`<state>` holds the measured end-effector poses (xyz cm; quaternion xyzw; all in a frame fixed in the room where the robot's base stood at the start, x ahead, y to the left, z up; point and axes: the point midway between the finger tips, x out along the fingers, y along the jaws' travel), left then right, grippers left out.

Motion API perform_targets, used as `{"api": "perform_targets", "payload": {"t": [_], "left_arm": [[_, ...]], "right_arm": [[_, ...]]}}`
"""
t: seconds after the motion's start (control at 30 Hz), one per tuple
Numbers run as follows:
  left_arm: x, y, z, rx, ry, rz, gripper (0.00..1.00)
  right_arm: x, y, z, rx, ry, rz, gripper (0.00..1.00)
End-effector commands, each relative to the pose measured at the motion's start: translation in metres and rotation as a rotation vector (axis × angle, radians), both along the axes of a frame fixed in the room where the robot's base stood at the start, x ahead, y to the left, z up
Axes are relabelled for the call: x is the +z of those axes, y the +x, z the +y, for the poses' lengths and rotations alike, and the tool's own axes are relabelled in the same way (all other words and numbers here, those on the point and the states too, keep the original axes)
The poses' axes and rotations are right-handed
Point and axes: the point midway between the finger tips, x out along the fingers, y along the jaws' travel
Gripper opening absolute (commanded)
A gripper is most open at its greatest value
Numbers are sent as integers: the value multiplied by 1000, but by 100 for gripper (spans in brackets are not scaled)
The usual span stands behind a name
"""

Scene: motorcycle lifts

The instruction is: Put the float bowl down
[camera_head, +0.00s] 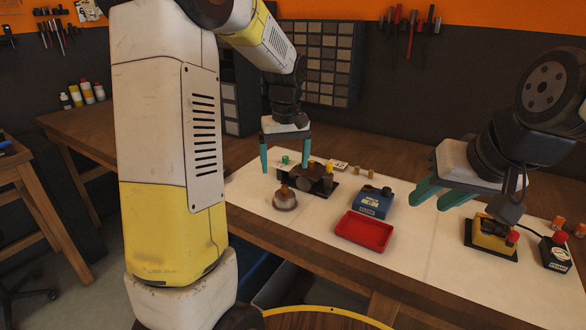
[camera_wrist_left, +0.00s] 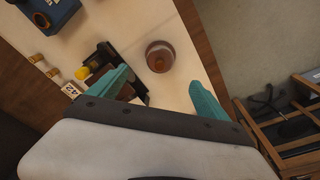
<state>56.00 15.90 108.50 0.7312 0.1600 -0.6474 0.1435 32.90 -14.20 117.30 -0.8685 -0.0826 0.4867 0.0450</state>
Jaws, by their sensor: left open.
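A round greyish-bronze cup-like piece, which I take for the float bowl (camera_head: 286,200), sits on the white mat (camera_head: 330,215) towards its left front. In the left wrist view the bowl (camera_wrist_left: 160,57) shows from above, with a brownish inside, beyond and between my fingertips. My left gripper (camera_head: 285,167) is open and empty, behind and above the bowl, apart from it. The carburetor-like block on a dark plate (camera_head: 318,178) stands just right of the bowl. My right gripper (camera_head: 429,206) is open and empty, above the mat at right.
A red tray (camera_head: 364,233) and a blue box (camera_head: 373,202) stand right of the bowl. A yellow device on a black plate (camera_head: 491,238) and a box with a red button (camera_head: 556,252) are at far right. The mat in front of the bowl is clear.

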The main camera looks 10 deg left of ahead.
Motion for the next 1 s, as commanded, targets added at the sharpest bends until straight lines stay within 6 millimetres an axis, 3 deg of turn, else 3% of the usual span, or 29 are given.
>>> {"api": "perform_targets", "payload": {"t": [0.17, 0.4, 0.6, 0.8, 1.0], "left_arm": [[33, -31, 1, -61, -41, -60, 88], [82, -124, -3, -251, -103, -229, 88], [93, -193, -11, -397, -104, -371, 88], [89, -227, -16, -477, -85, -448, 88], [88, -232, -17, -493, -80, -460, 88]], "right_arm": [[0, 0, 0, 0, 0, 0, 36], [0, 0, 0, 0, 0, 0, 36], [0, 0, 0, 0, 0, 0, 36], [0, 0, 0, 0, 0, 0, 36], [0, 0, 0, 0, 0, 0, 36]]}}
